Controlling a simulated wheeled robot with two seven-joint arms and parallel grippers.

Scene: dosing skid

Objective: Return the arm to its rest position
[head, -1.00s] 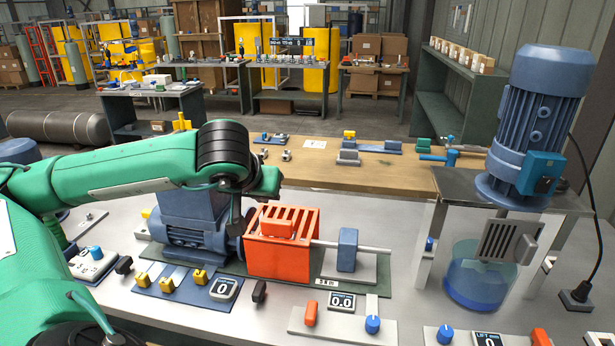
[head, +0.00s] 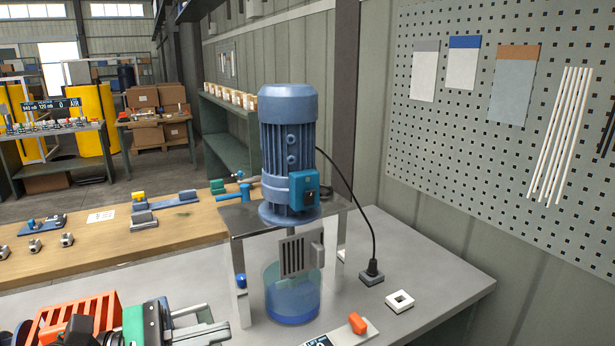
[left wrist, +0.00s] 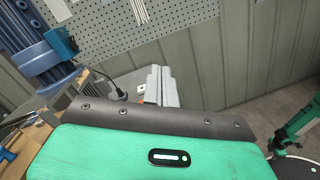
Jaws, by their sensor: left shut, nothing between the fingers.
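My left gripper (head: 208,328) is low in the head view, coming in over the front of the bench beside the orange slotted guard (head: 98,306). Its grey fingers are shut with nothing between them. In the left wrist view the fingers (left wrist: 161,86) show together beyond the dark edge and green shell of my own arm. They point toward the wall side, apart from the blue motor. My right gripper is in neither view now.
A blue motor (head: 288,150) stands on a metal stand over a clear blue vessel (head: 292,296). A black cable runs to a socket (head: 371,273). A white square block (head: 399,301) lies on the bench's clear right part. A pegboard (head: 500,130) covers the right wall.

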